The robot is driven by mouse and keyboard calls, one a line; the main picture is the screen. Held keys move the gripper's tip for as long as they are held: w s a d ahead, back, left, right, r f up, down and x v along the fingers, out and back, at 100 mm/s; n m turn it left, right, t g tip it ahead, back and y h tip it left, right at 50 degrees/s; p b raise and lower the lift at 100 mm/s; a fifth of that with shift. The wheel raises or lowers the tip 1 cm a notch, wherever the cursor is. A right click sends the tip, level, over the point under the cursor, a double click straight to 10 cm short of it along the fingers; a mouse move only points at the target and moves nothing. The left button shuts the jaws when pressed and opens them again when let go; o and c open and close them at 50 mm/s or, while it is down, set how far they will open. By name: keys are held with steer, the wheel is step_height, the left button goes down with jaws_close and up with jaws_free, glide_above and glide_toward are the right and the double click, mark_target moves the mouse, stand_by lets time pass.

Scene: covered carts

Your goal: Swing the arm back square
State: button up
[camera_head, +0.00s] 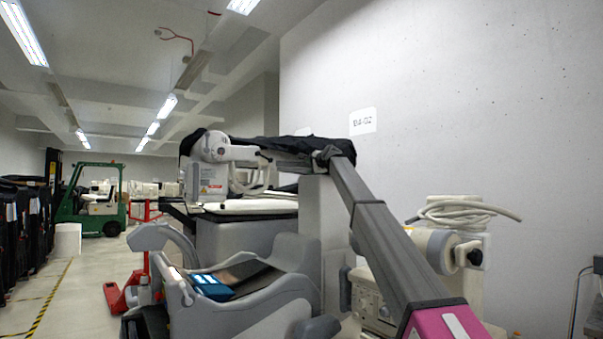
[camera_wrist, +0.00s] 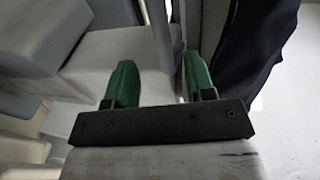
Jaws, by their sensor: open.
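A long grey jointed arm (camera_head: 388,229) crosses the head view slantwise, from a pink section (camera_head: 446,323) at the bottom right up to a black cover (camera_head: 320,146). At the left end of the cover is a white rounded head (camera_head: 214,147) above a pale box with warning labels (camera_head: 207,180). My gripper (camera_wrist: 160,82) is in the wrist view, with two green fingers apart and nothing between them. Black cloth (camera_wrist: 245,50) hangs close to the right of the fingers. Whether they touch it, I cannot tell. I cannot make out my gripper in the head view.
A grey machine with a curved body (camera_head: 250,300) stands below the arm. White equipment with a coiled hose (camera_head: 455,212) stands at right by the concrete wall (camera_head: 460,100). A red pallet jack (camera_head: 120,294) and a green forklift (camera_head: 92,200) are at left, beside an open floor aisle (camera_head: 85,285).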

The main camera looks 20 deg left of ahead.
mark_target(303, 171)
steer(key=x, duration=0.9)
steer(key=shift+d, duration=0.15)
jaws_close()
